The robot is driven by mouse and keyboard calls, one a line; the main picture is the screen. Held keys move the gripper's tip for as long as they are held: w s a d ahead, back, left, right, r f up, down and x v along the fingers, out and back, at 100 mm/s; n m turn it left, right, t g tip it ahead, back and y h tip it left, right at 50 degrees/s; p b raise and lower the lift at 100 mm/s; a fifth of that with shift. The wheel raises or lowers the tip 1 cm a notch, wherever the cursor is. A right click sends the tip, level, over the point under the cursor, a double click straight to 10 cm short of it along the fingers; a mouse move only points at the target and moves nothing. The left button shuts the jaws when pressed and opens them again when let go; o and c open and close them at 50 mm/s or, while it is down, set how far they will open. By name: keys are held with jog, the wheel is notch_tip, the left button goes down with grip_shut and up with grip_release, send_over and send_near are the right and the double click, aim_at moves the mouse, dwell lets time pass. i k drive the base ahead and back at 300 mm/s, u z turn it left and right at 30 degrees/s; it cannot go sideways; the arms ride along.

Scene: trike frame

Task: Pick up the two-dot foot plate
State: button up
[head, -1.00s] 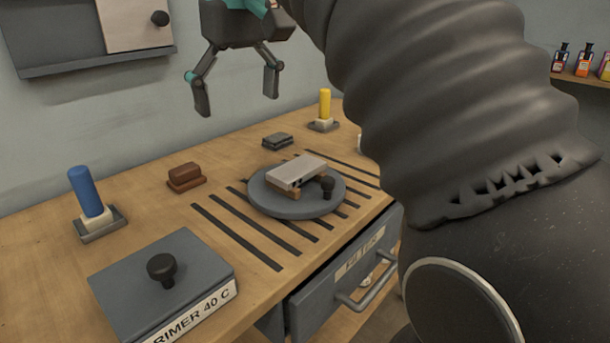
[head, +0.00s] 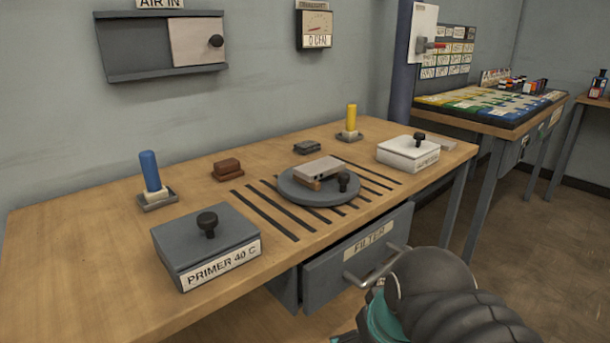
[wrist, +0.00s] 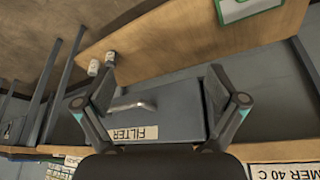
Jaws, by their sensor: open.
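A flat grey plate (head: 316,168) rests on a round grey turntable (head: 300,193) on the bench in the head view, over a brown block. Small dark marks show on its near edge, but I cannot count them surely or tell whether it is the two-dot foot plate. A black knob stands beside it. In the wrist view my gripper (wrist: 160,85) is open and empty, with its fingers spread in front of the drawer marked FILTER (wrist: 150,97). The plate is not clearly visible there. In the head view my arm is low at the bottom right; the fingertips are hidden.
A PRIMER 40 C box (head: 206,247), blue post (head: 150,171), brown block (head: 228,168), dark block (head: 306,147), yellow post (head: 351,120) and white knobbed box (head: 407,154) surround the turntable. The drawer handle (head: 376,268) sticks out. Open floor lies right.

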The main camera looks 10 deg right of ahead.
aim_at(316, 170)
jog(key=u, duration=2.15)
jog(key=k, duration=0.55)
jog(key=z, duration=1.3)
